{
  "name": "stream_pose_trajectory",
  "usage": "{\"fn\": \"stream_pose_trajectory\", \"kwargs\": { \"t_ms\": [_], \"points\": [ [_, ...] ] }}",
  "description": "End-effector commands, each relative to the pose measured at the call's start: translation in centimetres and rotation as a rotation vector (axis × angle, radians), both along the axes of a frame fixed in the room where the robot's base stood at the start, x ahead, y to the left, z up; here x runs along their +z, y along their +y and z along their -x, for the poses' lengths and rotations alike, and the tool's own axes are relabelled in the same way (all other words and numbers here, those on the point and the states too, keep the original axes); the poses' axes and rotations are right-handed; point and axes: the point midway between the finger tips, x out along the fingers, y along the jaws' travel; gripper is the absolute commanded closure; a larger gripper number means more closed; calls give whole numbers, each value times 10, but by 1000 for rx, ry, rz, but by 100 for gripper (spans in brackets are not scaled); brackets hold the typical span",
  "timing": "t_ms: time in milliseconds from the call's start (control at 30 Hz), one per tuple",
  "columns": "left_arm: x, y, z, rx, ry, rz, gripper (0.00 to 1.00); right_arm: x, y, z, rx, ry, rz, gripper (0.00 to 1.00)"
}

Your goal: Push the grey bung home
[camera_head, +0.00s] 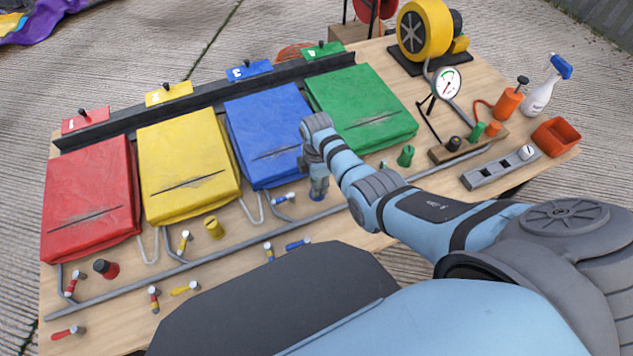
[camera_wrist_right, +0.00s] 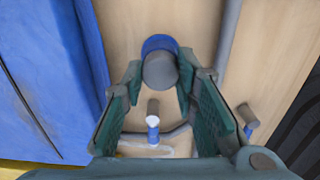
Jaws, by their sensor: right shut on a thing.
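A grey bung (camera_wrist_right: 160,71) stands at a blue collar (camera_wrist_right: 160,44) on the tabletop in the right wrist view. My right gripper (camera_wrist_right: 157,78) has its two green-padded fingers around the bung and is shut on it. In the head view my right gripper (camera_head: 318,182) points down beside the blue pad's front right corner, with a bit of the blue collar (camera_head: 317,198) showing below it. The bung itself is hidden there by the gripper, and I cannot tell how deep it sits. My left gripper is not in view.
The blue pad (camera_head: 265,130) lies close on the left and the green pad (camera_head: 362,105) behind. A grey pipe (camera_head: 240,240) runs in front, with a blue-handled valve (camera_head: 285,201) near the gripper. A green plug (camera_head: 406,156) stands to the right.

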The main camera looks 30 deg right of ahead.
Motion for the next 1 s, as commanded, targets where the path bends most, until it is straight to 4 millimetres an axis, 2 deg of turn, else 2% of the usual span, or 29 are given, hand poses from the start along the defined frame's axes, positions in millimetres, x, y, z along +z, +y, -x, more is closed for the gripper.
{"fn": "stream_pose_trajectory", "kwargs": {
  "t_ms": [33, 100, 567, 600, 733, 1000],
  "points": [
    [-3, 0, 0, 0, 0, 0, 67, -5, 0, 2, 0, 3, 0, 92],
    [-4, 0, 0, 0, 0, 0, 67, -7, 0, 2, 0, 5, 0, 99],
    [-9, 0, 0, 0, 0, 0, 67, -17, 2, 6, 1, 15, -4, 100],
    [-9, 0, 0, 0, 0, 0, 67, -17, 2, 6, 1, 15, -5, 70],
    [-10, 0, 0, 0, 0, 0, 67, -17, 3, 6, 1, 16, -6, 50],
    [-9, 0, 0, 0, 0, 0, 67, -15, 1, 5, 0, 12, -4, 50]
  ]
}}
